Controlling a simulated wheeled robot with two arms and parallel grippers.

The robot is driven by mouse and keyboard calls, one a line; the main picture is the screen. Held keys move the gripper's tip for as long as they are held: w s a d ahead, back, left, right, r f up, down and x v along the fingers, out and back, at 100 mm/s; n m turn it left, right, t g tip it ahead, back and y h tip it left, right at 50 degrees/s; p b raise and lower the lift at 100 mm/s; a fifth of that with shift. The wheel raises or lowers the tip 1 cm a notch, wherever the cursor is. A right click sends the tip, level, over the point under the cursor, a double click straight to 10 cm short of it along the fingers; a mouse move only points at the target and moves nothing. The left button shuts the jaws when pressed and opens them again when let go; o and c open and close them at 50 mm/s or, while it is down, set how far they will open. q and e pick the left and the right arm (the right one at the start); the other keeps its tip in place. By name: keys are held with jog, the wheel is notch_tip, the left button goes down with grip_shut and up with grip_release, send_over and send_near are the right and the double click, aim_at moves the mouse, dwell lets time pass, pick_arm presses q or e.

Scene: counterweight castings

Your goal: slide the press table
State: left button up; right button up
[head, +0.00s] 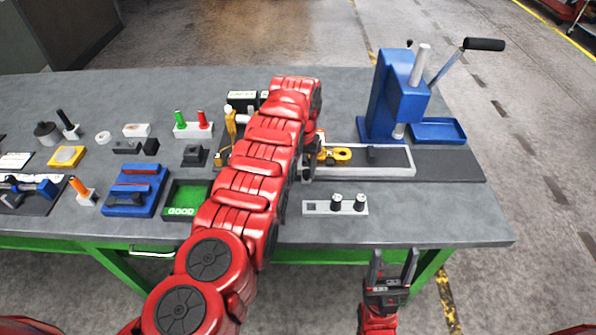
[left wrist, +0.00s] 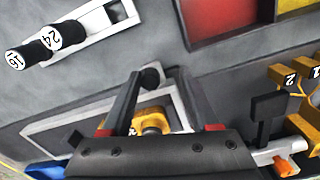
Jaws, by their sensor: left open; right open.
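The blue press (head: 393,100) stands at the right of the bench. My left gripper (head: 311,152) is down at the table's left end, mostly hidden by my arm. It is open; whether it touches the table is unclear. My right gripper (head: 392,262) is open and empty, in front of the bench edge.
A holder with two black numbered pieces (head: 336,204) lies in front of the table. A blue tray (head: 438,131) sits right of the press, whose lever (head: 460,58) rises above. Left are a green GOOD tray (head: 183,200) and a blue fixture (head: 134,190).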

pick_arm(q)
notch_tip(320, 180, up, 17)
jog(key=p, duration=0.7)
jog(key=shift+r, duration=0.15)
